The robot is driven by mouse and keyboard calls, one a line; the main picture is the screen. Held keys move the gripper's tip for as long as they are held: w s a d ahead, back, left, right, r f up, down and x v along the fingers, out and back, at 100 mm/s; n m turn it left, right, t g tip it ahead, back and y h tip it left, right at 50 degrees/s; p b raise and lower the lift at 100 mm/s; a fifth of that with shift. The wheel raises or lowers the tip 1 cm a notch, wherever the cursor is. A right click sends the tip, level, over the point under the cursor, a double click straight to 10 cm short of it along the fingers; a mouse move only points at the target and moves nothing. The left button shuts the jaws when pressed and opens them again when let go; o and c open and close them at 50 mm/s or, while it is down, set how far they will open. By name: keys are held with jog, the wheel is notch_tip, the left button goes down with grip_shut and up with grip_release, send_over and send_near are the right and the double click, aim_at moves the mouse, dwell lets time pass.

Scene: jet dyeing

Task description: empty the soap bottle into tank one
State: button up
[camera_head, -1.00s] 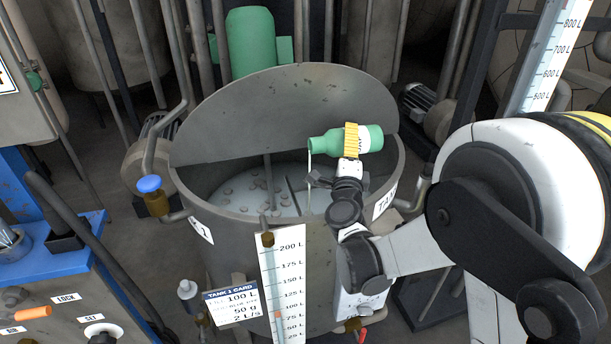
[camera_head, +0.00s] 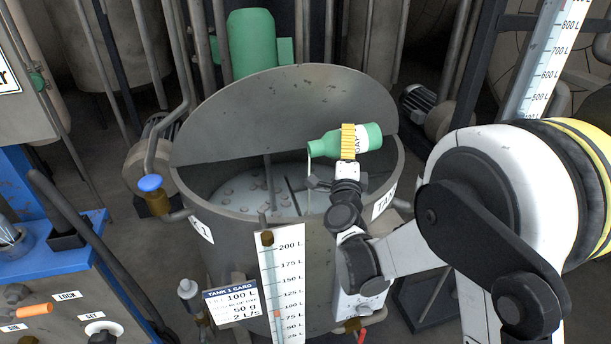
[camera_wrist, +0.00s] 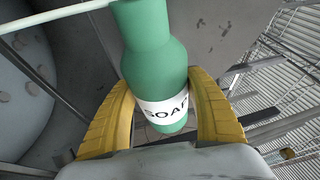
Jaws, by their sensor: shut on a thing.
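The green soap bottle (camera_head: 368,138) lies tilted on its side above tank one (camera_head: 250,240), its neck to the left and a little lower. A thin pale stream (camera_head: 309,172) falls from its mouth into the liquid (camera_head: 255,190) in the tank. My gripper (camera_head: 348,141) is shut on the bottle. In the wrist view the yellow fingers (camera_wrist: 160,112) press both sides of the bottle (camera_wrist: 155,60) by its SOAP label, and the pale stream (camera_wrist: 60,14) runs off to the left. The tank's lid (camera_head: 285,110) stands open behind the bottle.
A level scale (camera_head: 285,285) and the tank 1 card (camera_head: 232,303) hang at the tank's front. A blue-topped valve (camera_head: 150,184) is at its left. A blue-edged control panel (camera_head: 60,270) stands at the lower left.

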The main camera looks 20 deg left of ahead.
jog(key=shift+n, duration=0.3)
jog(key=shift+s+a+r+n+t+y, duration=0.1)
jog(key=shift+a+r+n+t+y, duration=0.1)
jog(key=shift+r+n, duration=0.3)
jog(key=shift+s+a+r+n+t+y, duration=0.1)
jog(key=shift+a+r+n+t+y, duration=0.15)
jog(key=shift+n, duration=0.35)
dwell(0.7)
jog(key=shift+d, duration=0.15)
